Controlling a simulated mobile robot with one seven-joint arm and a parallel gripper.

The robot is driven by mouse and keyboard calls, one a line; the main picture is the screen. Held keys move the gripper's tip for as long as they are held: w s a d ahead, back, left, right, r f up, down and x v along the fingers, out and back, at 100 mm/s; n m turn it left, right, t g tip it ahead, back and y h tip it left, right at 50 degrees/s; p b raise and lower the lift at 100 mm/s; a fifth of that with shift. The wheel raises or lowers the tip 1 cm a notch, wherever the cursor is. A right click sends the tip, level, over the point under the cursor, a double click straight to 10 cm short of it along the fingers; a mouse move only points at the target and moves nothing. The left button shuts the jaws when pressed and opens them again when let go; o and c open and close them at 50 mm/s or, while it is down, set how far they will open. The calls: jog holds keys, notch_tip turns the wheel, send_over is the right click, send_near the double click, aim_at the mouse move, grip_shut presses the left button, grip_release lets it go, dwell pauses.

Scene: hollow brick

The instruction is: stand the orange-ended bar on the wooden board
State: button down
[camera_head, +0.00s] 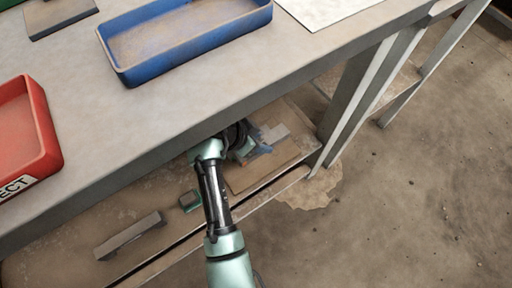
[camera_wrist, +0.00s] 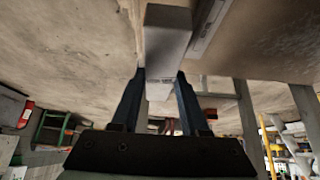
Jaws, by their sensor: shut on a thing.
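My gripper (camera_wrist: 158,82) is shut on a grey bar (camera_wrist: 168,38), with one dark blue finger on each side of it. In the head view my gripper (camera_head: 258,146) is under the workbench, above the wooden board (camera_head: 250,180) on the lower shelf. A pale grey piece (camera_head: 277,132) beside the fingers looks like part of the held bar. My arm hides part of the board, and I cannot tell whether bar and board touch.
The bench top (camera_head: 185,90) overhangs the lower shelf, with a leg (camera_head: 350,95) to the right. A long grey block (camera_head: 130,236) and a small dark green block (camera_head: 190,201) lie on the shelf, left of my arm. Blue (camera_head: 190,35) and red (camera_head: 25,130) trays stand on the bench.

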jog(key=shift+w+f, duration=0.15)
jog(key=shift+f, duration=0.35)
notch_tip(320, 180, down, 9)
jog(key=b, duration=0.5)
jog(key=shift+f, duration=0.1)
jog(key=shift+c, duration=2.1)
grip_release()
